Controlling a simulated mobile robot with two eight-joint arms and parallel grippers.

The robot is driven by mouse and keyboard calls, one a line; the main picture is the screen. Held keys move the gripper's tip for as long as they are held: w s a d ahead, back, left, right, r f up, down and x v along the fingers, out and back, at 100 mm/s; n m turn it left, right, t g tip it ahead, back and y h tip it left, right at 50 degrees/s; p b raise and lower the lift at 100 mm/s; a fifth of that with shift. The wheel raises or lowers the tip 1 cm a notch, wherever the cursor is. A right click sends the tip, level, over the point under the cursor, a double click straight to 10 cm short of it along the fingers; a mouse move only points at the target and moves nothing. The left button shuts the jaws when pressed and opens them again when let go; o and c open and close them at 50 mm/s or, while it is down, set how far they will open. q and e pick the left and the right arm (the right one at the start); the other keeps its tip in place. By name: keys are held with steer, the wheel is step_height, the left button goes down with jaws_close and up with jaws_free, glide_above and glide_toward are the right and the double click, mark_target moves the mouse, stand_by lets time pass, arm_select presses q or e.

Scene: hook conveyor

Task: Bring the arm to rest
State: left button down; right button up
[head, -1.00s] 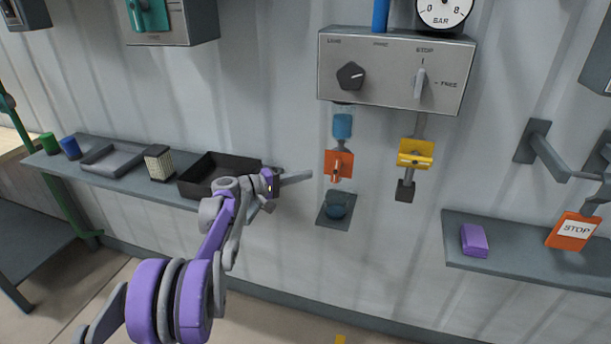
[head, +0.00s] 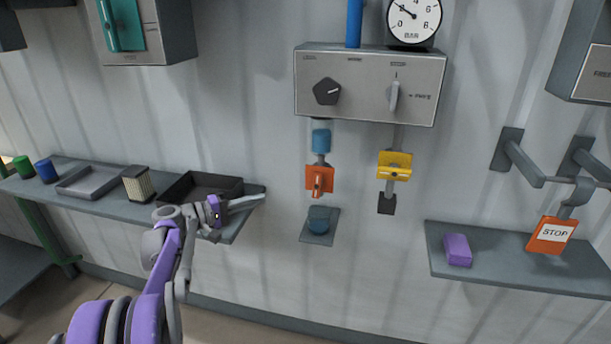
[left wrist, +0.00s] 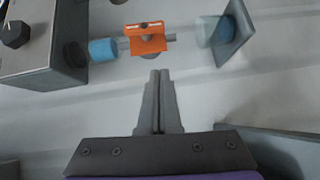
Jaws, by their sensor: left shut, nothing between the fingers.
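My left arm, purple and grey, comes in from the lower left of the head view. Its gripper (head: 250,200) is in front of the right end of the left shelf, pointing right. In the left wrist view the two fingers (left wrist: 160,78) lie together, shut with nothing between them. An orange valve piece (head: 319,180) on a clear pipe is to the right of the gripper, apart from it. It also shows in the left wrist view (left wrist: 147,40), beyond the fingertips. My right gripper is not in view.
The left shelf (head: 110,203) holds a dark tray (head: 203,187), a grey tray (head: 88,181) and small items. A control box (head: 370,85) hangs above the orange valve and a yellow valve (head: 395,165). The right shelf (head: 500,263) holds a purple block (head: 457,249). A STOP tag (head: 551,234) hangs there.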

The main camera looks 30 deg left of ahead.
arm_select(q)
steer(key=s+d+f+m+g+y+p, duration=0.1)
steer(key=s+d+f+m+g, duration=0.2)
steer(key=d, duration=0.7)
steer(key=s+d+f+m+g+y, duration=0.1)
steer(key=s+d+f+g, duration=0.3)
steer(key=d, duration=0.7)
steer(key=s+d+f+m+y, duration=0.2)
steer(key=s+f, duration=0.1)
steer(key=s, duration=0.4)
steer(key=s+d+f+m+g+y+p, duration=0.1)
steer(key=s+d+f+m+y, duration=0.1)
steer(key=s, duration=0.6)
steer(key=s+d+f+m+g+y, duration=0.1)
steer(key=s+d+f+m+y, duration=0.1)
steer(key=s, duration=0.5)
steer(key=shift+s+f+m+y+p, duration=0.4)
steer(key=shift+f+m+y, duration=0.15)
steer(key=shift+f, duration=0.25)
